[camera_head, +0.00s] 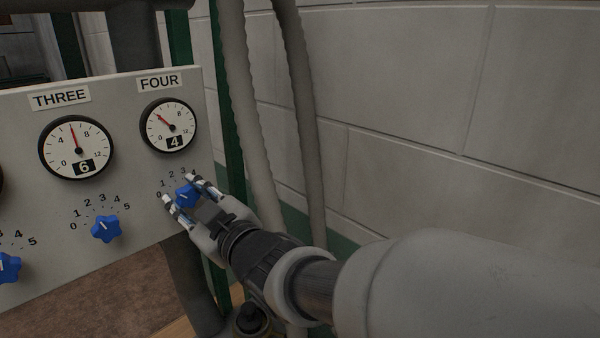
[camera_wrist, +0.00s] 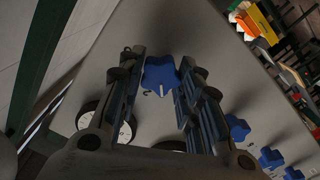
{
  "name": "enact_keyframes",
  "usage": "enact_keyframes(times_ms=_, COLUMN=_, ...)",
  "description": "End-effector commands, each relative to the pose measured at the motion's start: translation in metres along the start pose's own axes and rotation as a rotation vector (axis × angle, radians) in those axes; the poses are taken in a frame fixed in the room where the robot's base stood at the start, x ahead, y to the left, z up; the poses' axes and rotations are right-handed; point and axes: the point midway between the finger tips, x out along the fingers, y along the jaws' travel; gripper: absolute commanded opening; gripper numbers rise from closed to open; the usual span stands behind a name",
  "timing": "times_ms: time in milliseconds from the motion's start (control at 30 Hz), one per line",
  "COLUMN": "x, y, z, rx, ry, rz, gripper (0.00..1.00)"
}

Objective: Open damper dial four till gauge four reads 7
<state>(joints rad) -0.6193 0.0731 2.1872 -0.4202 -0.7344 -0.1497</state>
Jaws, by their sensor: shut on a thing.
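Damper dial four (camera_head: 186,196) is a blue star-shaped knob low on the right of the grey panel, under gauge four (camera_head: 168,126). Gauge four's needle points up-left and its window shows 4. My gripper (camera_head: 179,188) is shut on dial four, one finger on each side. In the wrist view, dial four (camera_wrist: 160,72) sits between the fingertips, with a white pointer line near the numeral 2. My fingers cover part of the scale, so the exact setting is hard to read.
Gauge three (camera_head: 75,148) shows 6, above the blue dial three (camera_head: 106,228). Another blue dial (camera_head: 8,268) is at the left edge. Grey hoses (camera_head: 300,100) and a green post (camera_head: 228,100) stand right of the panel, before a block wall (camera_head: 420,90).

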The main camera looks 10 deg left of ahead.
Motion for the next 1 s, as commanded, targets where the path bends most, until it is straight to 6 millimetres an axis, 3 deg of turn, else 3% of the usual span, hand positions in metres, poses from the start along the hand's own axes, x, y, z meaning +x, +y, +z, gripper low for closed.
enact_keyframes(times_ms=67, x=0.000, y=0.000, z=0.000, rx=-0.001, ry=0.001, rz=0.000, gripper=0.09)
enact_keyframes(times_ms=100, x=0.000, y=0.000, z=0.000, rx=-0.001, ry=0.001, rz=0.000, gripper=0.34)
enact_keyframes(times_ms=400, x=0.000, y=0.000, z=0.000, rx=-0.001, ry=0.000, rz=0.000, gripper=0.53)
enact_keyframes(times_ms=767, x=-0.004, y=0.000, z=0.000, rx=-0.001, ry=0.000, rz=0.001, gripper=0.53)
enact_keyframes(times_ms=1000, x=-0.043, y=0.002, z=-0.001, rx=-0.003, ry=0.002, rz=0.004, gripper=0.53)
